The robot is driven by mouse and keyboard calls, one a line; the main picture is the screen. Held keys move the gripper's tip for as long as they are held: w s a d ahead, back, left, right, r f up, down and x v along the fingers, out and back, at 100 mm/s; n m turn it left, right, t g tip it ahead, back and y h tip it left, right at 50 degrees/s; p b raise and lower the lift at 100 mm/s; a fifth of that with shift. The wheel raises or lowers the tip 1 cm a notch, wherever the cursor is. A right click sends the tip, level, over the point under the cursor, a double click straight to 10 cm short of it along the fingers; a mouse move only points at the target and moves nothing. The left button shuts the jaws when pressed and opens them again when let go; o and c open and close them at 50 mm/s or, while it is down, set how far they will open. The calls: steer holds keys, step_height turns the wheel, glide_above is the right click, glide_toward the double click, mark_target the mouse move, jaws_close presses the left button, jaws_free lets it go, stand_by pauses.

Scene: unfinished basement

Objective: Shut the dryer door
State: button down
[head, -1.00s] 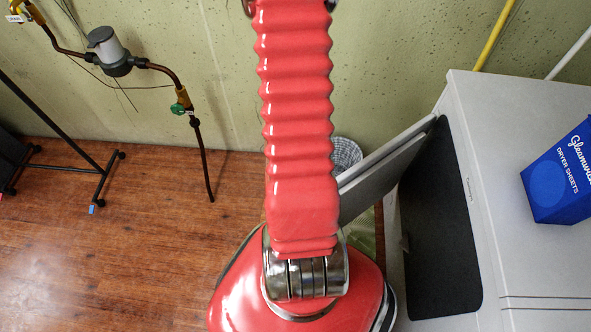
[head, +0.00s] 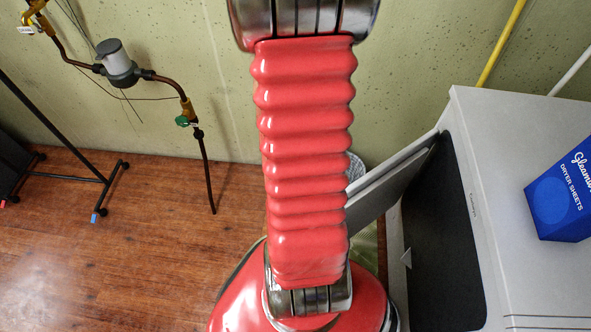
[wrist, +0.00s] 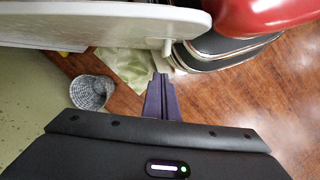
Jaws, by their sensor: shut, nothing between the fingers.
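The dryer (head: 520,115) stands at the right in the head view, with its dark opening (head: 445,235) exposed. Its grey door (head: 392,182) stands open, swung out leftward from the end nearer the wall; my arm hides part of it. In the wrist view the door (wrist: 95,22) crosses the top left as a pale panel with a rounded corner. My gripper (wrist: 160,78) is shut and empty, on the door's outer side, with a small visible gap to its edge. The head view does not show the gripper.
A wicker basket (wrist: 91,92) stands by the wall, near a pale green patterned cloth (wrist: 125,65) on the floor. A blue dryer sheets box (head: 565,195) is on top of the dryer. A pipe with a meter (head: 118,65) is on the wall.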

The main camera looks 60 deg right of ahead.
steer(key=shift+v, duration=1.2)
steer(key=c, duration=2.5)
jaws_free()
